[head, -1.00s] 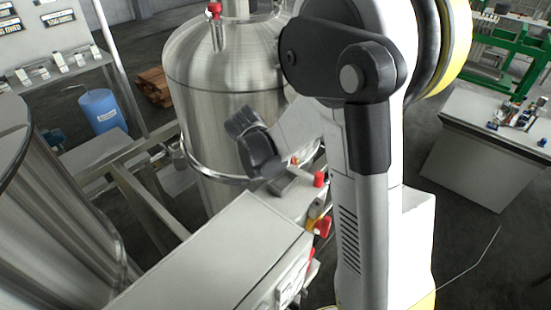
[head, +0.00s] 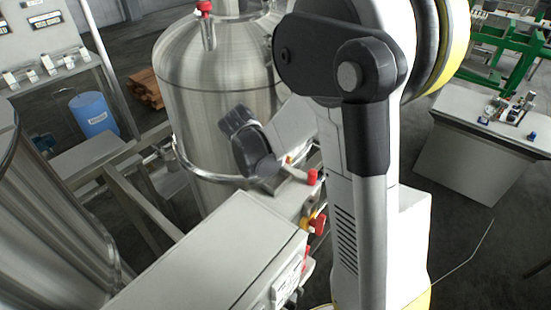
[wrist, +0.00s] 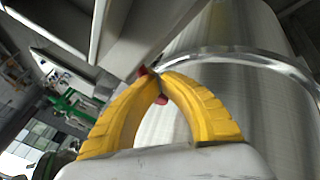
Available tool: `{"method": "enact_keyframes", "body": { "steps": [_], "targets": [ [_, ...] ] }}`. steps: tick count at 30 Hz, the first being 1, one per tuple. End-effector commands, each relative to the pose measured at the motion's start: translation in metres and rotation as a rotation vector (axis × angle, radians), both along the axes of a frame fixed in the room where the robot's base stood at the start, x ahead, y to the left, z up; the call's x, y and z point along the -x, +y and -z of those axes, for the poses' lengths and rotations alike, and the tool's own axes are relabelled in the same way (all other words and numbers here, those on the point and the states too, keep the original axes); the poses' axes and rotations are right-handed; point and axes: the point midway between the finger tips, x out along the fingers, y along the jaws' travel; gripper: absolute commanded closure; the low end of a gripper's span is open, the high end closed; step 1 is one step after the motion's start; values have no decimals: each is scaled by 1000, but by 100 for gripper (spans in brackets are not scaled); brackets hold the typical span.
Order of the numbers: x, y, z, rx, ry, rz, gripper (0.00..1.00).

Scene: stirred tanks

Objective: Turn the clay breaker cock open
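In the wrist view the two yellow fingers of my gripper (wrist: 158,80) come together at their tips. A red handle piece (wrist: 160,98) shows just below the tips, and more red shows beyond them, so the tips appear closed around it. Most of the handle is hidden by the fingers. In the head view a red-ended handle (head: 312,177) and a red and yellow fitting (head: 318,225) sit between the tank and my arm. I cannot tell for certain which is the clay breaker cock.
A steel tank (head: 215,100) with a ring pipe stands behind the handles. A grey cabinet (head: 215,255) fills the lower middle. Another steel vessel (head: 45,220) is at left. A grey bench (head: 470,150) stands at right, with open floor before it.

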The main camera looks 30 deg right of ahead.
Motion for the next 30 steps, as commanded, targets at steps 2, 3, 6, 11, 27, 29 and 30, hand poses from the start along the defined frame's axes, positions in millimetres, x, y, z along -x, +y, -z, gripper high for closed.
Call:
{"method": "enact_keyframes", "body": {
  "steps": [2, 3, 6, 11, 27, 29, 30],
  "targets": [
    [1, -1, 0, 0, 0, 0, 100],
    [1, -1, 0, 0, 0, 0, 100],
    [2, -2, 0, 0, 0, 0, 100],
    [3, -3, 0, 0, 0, 0, 100],
    [11, -15, 2, 0, 1, 3, 100],
    [12, -17, 2, 0, 1, 2, 100],
    [13, -18, 1, 0, 1, 2, 100]
  ]
}}
